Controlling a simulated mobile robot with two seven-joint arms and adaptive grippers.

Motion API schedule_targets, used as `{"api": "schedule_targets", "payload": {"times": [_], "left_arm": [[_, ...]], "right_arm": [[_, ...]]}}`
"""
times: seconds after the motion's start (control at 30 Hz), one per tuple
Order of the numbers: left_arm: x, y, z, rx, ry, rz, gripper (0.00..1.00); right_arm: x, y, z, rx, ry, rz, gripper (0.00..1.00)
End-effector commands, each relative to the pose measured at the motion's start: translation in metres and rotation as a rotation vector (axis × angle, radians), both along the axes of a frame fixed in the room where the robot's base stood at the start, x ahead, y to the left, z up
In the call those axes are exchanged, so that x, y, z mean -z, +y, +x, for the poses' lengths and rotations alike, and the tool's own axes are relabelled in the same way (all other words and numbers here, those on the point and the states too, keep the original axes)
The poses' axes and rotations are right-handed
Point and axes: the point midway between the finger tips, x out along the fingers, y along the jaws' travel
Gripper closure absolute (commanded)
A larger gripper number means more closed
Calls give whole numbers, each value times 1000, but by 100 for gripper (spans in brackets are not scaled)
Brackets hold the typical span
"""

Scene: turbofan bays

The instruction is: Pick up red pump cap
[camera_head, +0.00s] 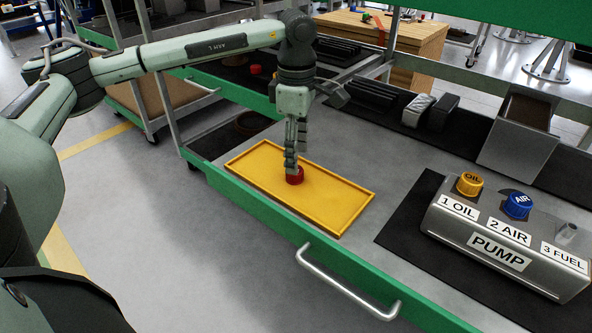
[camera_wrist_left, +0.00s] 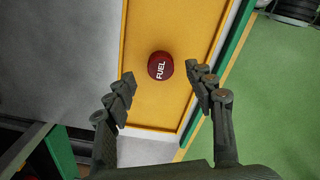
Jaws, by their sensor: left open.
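The red pump cap (camera_head: 294,176) sits on the yellow tray (camera_head: 340,200) on the workbench. In the left wrist view the cap (camera_wrist_left: 160,66) shows the word FUEL on its top, and it lies beyond the fingertips, roughly between their lines. My left gripper (camera_head: 291,160) points down over the cap, its fingers partly covering it in the head view. In the left wrist view its fingers (camera_wrist_left: 161,80) are spread apart with nothing between them. I cannot tell the exact height of the fingertips above the tray. My right gripper is not in view.
A grey pump block (camera_head: 500,240) stands right of the tray on a black mat (camera_head: 405,225), with a yellow OIL cap (camera_head: 469,183), a blue AIR cap (camera_head: 518,205) and a bare FUEL port (camera_head: 566,232). The green bench edge (camera_head: 240,205) and a handle (camera_head: 345,285) run along the front.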

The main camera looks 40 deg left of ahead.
Motion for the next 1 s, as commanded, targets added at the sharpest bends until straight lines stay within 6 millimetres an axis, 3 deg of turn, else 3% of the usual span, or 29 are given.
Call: {"api": "schedule_targets", "payload": {"times": [0.23, 0.53, 0.8, 1.0], "left_arm": [[35, -2, -1, 0, 3, 1, 45], [40, -2, -1, 0, 0, 0, 45], [40, -2, -1, 0, 1, 0, 79], [39, -2, -1, 0, 1, 0, 81]], "right_arm": [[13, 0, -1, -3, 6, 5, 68], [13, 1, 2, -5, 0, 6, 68], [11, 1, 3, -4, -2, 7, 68], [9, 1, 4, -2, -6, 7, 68]]}}
